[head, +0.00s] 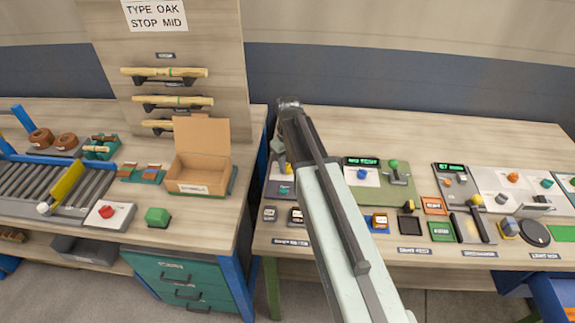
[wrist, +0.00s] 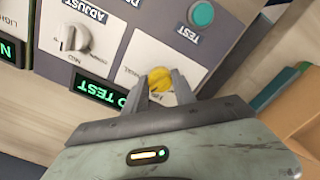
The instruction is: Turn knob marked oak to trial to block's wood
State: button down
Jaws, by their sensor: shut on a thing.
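In the wrist view a yellow knob (wrist: 159,79) sits on a white plate (wrist: 128,58) of a grey panel. My gripper (wrist: 160,88) is shut on this knob, one finger on each side. "MANUAL" can be read beside the knob; other lettering there is partly hidden by the fingers. I cannot read an oak mark on it. In the head view my gripper (head: 279,152) is down at the left end of the right-hand bench, and the yellow knob (head: 284,190) shows small below it. I cannot tell which block is meant.
A sign (head: 155,14) reads "TYPE OAK STOP MID". Near the held knob are a teal button (wrist: 202,13), a grey knob (wrist: 73,38) and a green-lit display (wrist: 95,92) reading "TEST" in part. An open cardboard box (head: 200,175) stands on the left bench.

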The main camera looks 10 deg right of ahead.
aim_at(288, 165)
jog(key=shift+w, duration=0.15)
jog(key=c, duration=1)
grip_release()
jog(key=shift+r, duration=0.1)
notch_tip(288, 165, up, 8)
jog(key=p, duration=0.8)
jog(key=shift+f, duration=0.25)
jog(key=shift+s+a+f+m+b, duration=0.1)
jog(key=shift+s+m, duration=0.7)
jog(key=shift+s, duration=1.7)
jog(key=shift+s+r+m+b, duration=0.1)
jog(key=shift+s+m, duration=0.7)
jog(key=shift+s, duration=1.7)
jog(key=shift+s+a+f+m+b, duration=0.1)
jog(key=shift+s+m, duration=0.7)
jog(key=shift+s, duration=1.7)
